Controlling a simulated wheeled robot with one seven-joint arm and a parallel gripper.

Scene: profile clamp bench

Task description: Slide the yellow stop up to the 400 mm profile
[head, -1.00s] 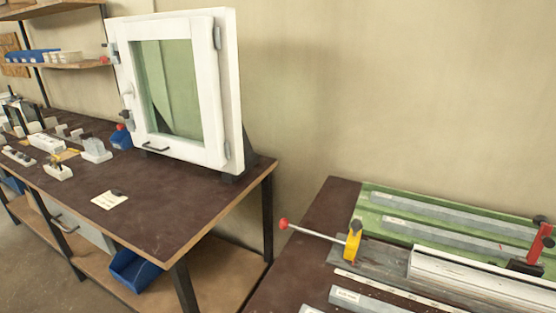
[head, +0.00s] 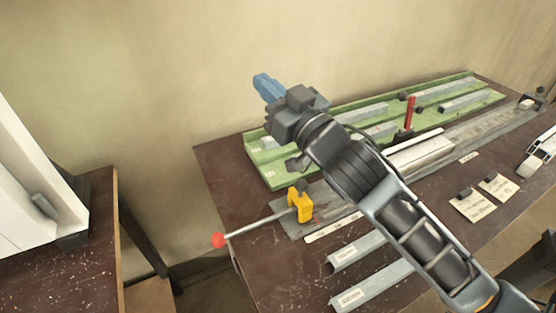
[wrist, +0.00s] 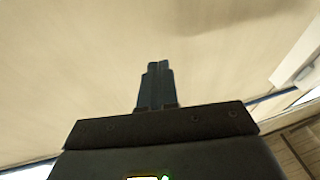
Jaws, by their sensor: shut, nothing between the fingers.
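The yellow stop (head: 300,205) stands at the left end of a grey metal rail (head: 330,214) on the bench. A rod with a red knob (head: 218,240) runs out from it to the lower left. A pale profile (head: 425,150) lies in the rail to the right, past my arm, apart from the stop; its length marking cannot be read. My gripper (head: 266,86) has blue fingers and is raised above the back left of the bench, well away from the stop. In the wrist view its fingers (wrist: 157,85) are together and empty, against plain wall.
A green tray (head: 262,172) with several grey profiles lies behind the rail. A red upright handle (head: 410,112) stands beside the rail. Loose profiles (head: 362,292) lie at the front, with labelled cards (head: 472,206) further right.

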